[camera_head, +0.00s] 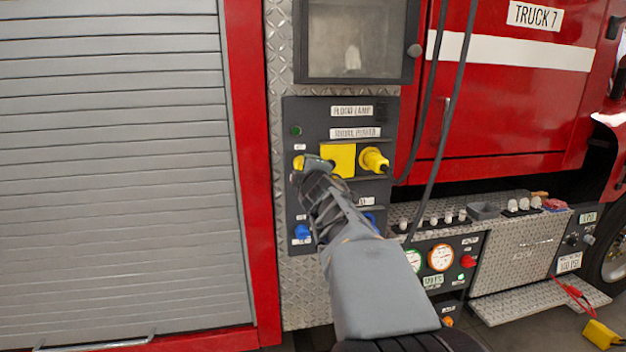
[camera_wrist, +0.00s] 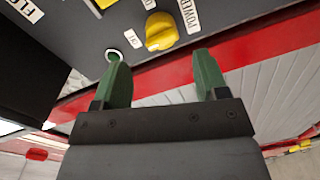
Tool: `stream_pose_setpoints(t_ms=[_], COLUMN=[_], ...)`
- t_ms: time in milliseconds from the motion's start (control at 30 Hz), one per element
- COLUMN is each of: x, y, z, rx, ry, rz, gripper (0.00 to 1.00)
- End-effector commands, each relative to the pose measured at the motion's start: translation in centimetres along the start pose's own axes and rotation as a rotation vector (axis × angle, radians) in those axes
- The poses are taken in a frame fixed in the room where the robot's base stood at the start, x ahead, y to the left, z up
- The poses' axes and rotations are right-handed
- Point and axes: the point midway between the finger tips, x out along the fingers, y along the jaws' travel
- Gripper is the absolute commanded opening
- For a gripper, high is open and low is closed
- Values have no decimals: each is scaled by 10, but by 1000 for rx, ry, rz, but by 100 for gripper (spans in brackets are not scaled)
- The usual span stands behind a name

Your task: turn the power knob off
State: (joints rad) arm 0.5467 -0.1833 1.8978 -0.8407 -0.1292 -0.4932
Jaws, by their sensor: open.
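The yellow power knob (camera_wrist: 160,32) is on the dark panel in the wrist view, between two white labels; one reads "POWER". In the head view a yellow knob (camera_head: 299,162) shows at the panel's left, just beside my fingers. My gripper (camera_wrist: 162,58) is open, its two green fingers spread to either side of the knob's line, with the knob just beyond the tips. They look empty, and I cannot tell whether they touch it. In the head view my gripper (camera_head: 316,166) reaches the panel, and my arm hides part of the lower panel.
A yellow plate (camera_head: 339,158) and a yellow plug (camera_head: 373,160) with a dark cable are right of the knob. A round green indicator (camera_head: 296,131) sits above it, and a blue knob (camera_head: 302,231) below. Dark hoses hang to the right. A grey shutter (camera_head: 110,170) fills the left.

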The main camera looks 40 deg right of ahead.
Motion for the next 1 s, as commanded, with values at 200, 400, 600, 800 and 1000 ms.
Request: stream_pose_setpoints(t_ms=[200,400,600,800,1000], x=[-42,-65,-74,-75,-74], y=[4,3,1,0,1], z=[-1,-1,-1,0,0], rx=[-1,-1,-2,-1,-1], ry=[-1,0,1,1,1], rz=[2,2,1,1,1], gripper=[67,67,67,67,67])
